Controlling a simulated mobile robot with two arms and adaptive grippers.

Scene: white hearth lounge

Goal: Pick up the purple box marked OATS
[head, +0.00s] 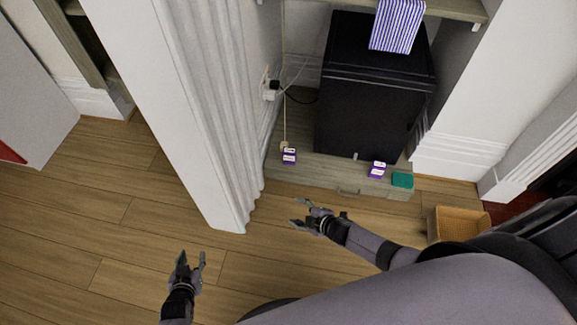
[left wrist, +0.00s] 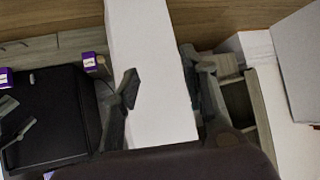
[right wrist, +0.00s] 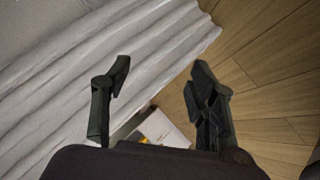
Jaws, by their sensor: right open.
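Two small purple boxes with white labels sit on the low wooden ledge. One box (head: 289,157) is at the left, beside the black cabinet; the other box (head: 378,170) is in front of its right side. Their lettering is too small to read, so I cannot tell which is marked OATS. Purple boxes also show in the left wrist view (left wrist: 89,61). My right gripper (head: 298,212) is open and empty, in front of the ledge and nearest the left box. My left gripper (head: 192,262) is open and empty above the floor, farther left.
The black cabinet (head: 365,115) stands on the ledge (head: 330,176). A teal item (head: 402,180) lies right of the right box. A white pillar (head: 165,100) rises left of the ledge. The wooden floor in front is clear.

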